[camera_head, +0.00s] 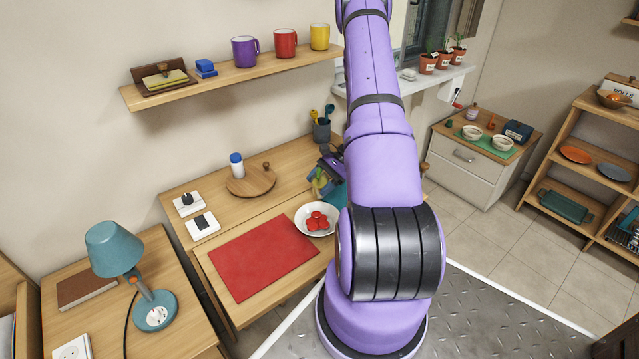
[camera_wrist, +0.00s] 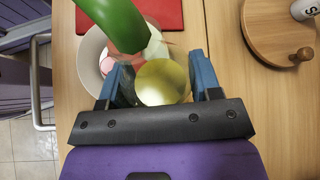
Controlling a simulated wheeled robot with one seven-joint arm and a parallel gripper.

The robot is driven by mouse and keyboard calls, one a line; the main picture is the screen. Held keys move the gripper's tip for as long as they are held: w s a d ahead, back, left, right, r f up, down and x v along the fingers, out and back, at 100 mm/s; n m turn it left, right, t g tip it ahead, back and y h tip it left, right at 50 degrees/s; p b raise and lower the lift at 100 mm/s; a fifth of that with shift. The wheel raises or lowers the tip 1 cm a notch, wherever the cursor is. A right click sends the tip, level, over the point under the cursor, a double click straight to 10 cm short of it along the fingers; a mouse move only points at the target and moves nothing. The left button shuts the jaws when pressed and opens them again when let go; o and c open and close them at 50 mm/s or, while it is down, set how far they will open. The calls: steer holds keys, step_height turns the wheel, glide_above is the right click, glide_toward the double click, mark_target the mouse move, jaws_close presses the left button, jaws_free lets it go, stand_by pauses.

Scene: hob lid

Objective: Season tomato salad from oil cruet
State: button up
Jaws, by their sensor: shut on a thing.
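The white bowl (camera_head: 303,217) of red tomato pieces (camera_head: 318,221) stands beside the red mat's right end. In the wrist view the bowl (camera_wrist: 88,46) is partly hidden behind what I hold. My gripper (camera_wrist: 161,76) also shows in the head view (camera_head: 320,180), partly behind my arm. Its blue fingers are shut on the oil cruet, a see-through vessel with a round yellow face (camera_wrist: 163,84) between the fingers. A green part (camera_wrist: 112,20) shows above it, in front of the bowl. I cannot tell whether oil is flowing.
The red mat (camera_head: 263,257) lies left of the bowl. A round wooden board (camera_head: 250,183) and a white shaker with a blue cap (camera_head: 236,165) stand behind. A grey utensil pot (camera_head: 321,130) is near my gripper. A teal thing (camera_head: 337,196) is partly hidden by my arm.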

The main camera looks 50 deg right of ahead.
steer(key=shift+w+d+f+h, duration=0.2)
steer(key=shift+d+f+h, duration=0.1)
steer(key=shift+f, duration=0.15)
stand_by(0.5)
steer(key=shift+w+d+f+n+t+h, duration=0.2)
steer(key=shift+d+n+t+h, duration=0.25)
steer(key=shift+h, duration=0.35)
steer(key=shift+w+d+f+n+t+h, duration=0.1)
steer(key=shift+w+d+n+t+h, duration=0.2)
steer(key=shift+n+t+h, duration=0.35)
steer(key=shift+w+d+f+n+t+h, duration=0.1)
steer(key=shift+f+n+t+h, duration=0.1)
steer(key=shift+h, duration=0.4)
steer(key=shift+d+f+n+t+h, duration=0.1)
steer(key=shift+f+n+h, duration=0.1)
steer(key=shift+h, duration=0.35)
steer(key=shift+f+n+t+h, duration=0.5)
steer(key=shift+n+t+h, duration=0.15)
steer(key=shift+h, duration=0.25)
steer(key=shift+r+t, duration=0.15)
steer(key=shift+t, duration=0.1)
